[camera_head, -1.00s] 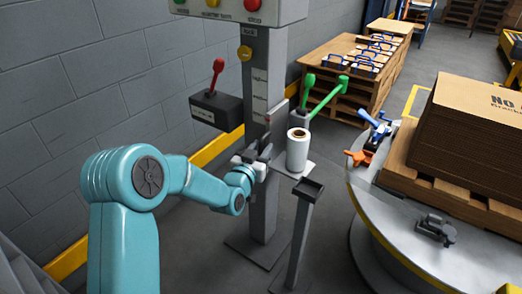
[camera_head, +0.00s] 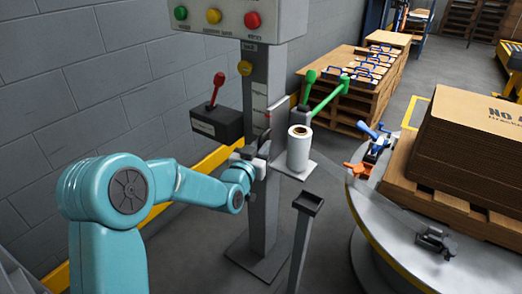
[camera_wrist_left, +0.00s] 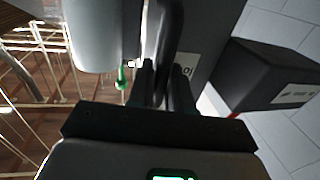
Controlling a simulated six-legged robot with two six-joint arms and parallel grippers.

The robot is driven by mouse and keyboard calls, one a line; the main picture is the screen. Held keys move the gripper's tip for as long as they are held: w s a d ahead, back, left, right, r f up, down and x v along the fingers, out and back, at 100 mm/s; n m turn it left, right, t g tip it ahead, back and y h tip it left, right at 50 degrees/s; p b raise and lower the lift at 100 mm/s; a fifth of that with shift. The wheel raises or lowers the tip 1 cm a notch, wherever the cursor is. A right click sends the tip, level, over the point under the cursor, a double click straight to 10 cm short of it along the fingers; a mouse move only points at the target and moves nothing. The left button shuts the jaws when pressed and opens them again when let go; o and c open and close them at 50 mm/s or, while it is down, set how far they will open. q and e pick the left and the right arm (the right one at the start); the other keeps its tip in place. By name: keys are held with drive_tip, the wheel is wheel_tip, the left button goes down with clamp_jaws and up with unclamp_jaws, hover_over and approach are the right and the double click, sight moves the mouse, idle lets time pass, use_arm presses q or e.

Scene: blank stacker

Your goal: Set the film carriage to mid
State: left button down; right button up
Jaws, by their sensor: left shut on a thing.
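The film carriage is a grey bracket with a shelf (camera_head: 293,169) on the upright grey mast (camera_head: 263,205), in the middle of the head view. A white film roll (camera_head: 299,150) stands upright on the shelf. My left gripper (camera_head: 259,157) is at the carriage's left side, against the mast front. In the left wrist view its dark fingers (camera_wrist_left: 161,85) are shut on a black carriage handle (camera_wrist_left: 170,35). A label strip (camera_head: 260,102) shows on the mast above the carriage; its words are too small to read. My right gripper is not in view.
A dark box with a red lever (camera_head: 216,122) is left of the mast. Green-knobbed levers (camera_head: 327,97) are right of it. A button panel (camera_head: 225,18) tops the mast. A thin post (camera_head: 304,225) stands in front. A turntable (camera_head: 385,225) with a loaded pallet is right.

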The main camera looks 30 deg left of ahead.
use_arm(q)
drive_tip(key=c, duration=1.2)
unclamp_jaws()
drive_tip(key=shift+c, duration=0.2)
drive_tip(key=shift+s, duration=0.1)
drive_tip(key=s+d+b, duration=0.2)
drive_tip(key=s, duration=1.4)
